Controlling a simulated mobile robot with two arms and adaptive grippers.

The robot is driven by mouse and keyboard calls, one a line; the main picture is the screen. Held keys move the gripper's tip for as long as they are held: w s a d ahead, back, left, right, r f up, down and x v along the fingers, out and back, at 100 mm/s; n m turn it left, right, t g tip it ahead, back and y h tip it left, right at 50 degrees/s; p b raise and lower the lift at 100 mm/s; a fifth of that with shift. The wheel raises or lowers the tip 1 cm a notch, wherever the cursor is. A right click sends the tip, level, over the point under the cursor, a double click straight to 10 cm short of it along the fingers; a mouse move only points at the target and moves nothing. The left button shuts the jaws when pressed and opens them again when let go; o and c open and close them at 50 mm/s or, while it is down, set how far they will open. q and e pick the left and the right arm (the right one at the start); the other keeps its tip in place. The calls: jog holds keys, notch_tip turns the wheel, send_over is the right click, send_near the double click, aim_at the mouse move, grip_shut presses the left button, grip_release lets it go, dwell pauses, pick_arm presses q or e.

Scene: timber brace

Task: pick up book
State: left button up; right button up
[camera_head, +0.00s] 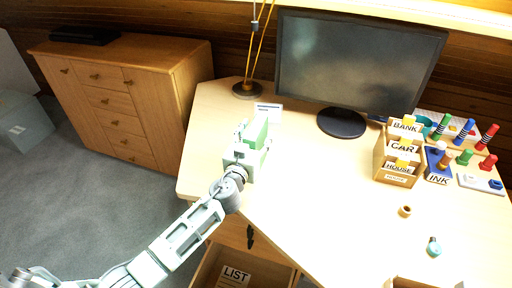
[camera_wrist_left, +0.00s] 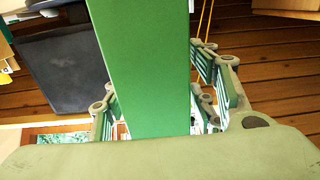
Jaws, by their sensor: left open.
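A green book (camera_head: 259,130) stands upright near the left edge of the desk, partly hidden by my left gripper (camera_head: 249,145). In the left wrist view the plain green book (camera_wrist_left: 143,68) fills the middle and reaches between the two fingers of my left gripper (camera_wrist_left: 160,105). The fingers are open, one on each side of the book. A gap shows on the right side; whether the left finger touches the book cannot be told. My right gripper is out of view.
A white item with dark print (camera_head: 268,110) is just behind the book. A lamp base (camera_head: 247,90) and a monitor (camera_head: 358,62) stand farther back. Labelled wooden boxes (camera_head: 397,160) are at the right. The desk (camera_head: 315,190) is clear in the middle. An open drawer (camera_head: 211,268) is below the front edge.

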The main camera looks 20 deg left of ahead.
pick_arm(q)
grip_shut()
dwell(0.5)
jog(key=shift+r, duration=0.1)
